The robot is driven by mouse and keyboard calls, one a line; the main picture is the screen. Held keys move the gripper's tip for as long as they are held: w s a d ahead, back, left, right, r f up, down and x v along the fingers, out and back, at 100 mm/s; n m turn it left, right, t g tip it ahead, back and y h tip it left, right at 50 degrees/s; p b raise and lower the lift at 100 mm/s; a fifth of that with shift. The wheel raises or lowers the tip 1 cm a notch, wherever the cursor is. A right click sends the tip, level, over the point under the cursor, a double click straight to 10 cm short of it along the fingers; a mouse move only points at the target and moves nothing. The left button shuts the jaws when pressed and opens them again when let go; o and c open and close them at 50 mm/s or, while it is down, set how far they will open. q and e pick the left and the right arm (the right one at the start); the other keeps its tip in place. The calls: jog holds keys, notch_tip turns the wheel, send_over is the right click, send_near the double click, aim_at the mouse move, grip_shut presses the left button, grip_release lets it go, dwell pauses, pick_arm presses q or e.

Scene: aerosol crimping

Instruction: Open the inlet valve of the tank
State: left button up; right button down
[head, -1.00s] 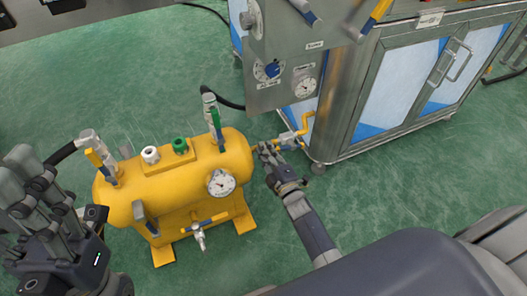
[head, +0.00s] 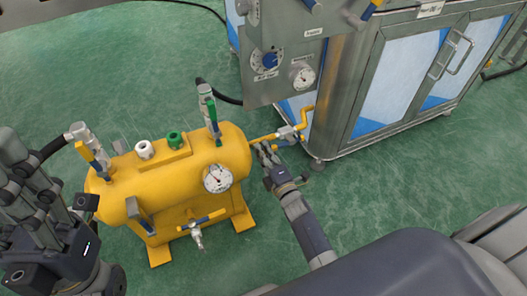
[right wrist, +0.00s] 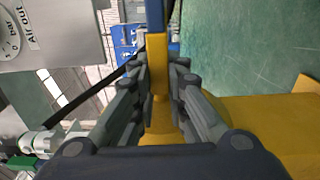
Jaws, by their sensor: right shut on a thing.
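The yellow tank (head: 170,190) stands on the floor, left of a metal cabinet. At its right end a yellow pipe leads to a silver valve (head: 287,133) with a blue part on its lower side. My right gripper (head: 265,150) is at this end of the tank, just below the pipe. In the right wrist view my right gripper (right wrist: 158,95) is shut on a yellow bar (right wrist: 157,62) with a blue end, which looks like a valve lever. The fingers hide part of it. My left gripper (head: 25,170) is left of the tank, apart from it and cut by the picture edge.
A pressure gauge (head: 217,178) and another valve with a yellow and blue lever (head: 200,222) are on the tank's front. The control panel (head: 283,75) overhangs behind the pipe. The cabinet (head: 395,85) blocks the right back.

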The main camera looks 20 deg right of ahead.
jog(key=c, duration=1.6)
grip_release()
jog(key=shift+f, duration=0.15)
jog(key=s, duration=1.2)
jog(key=shift+d, duration=0.15)
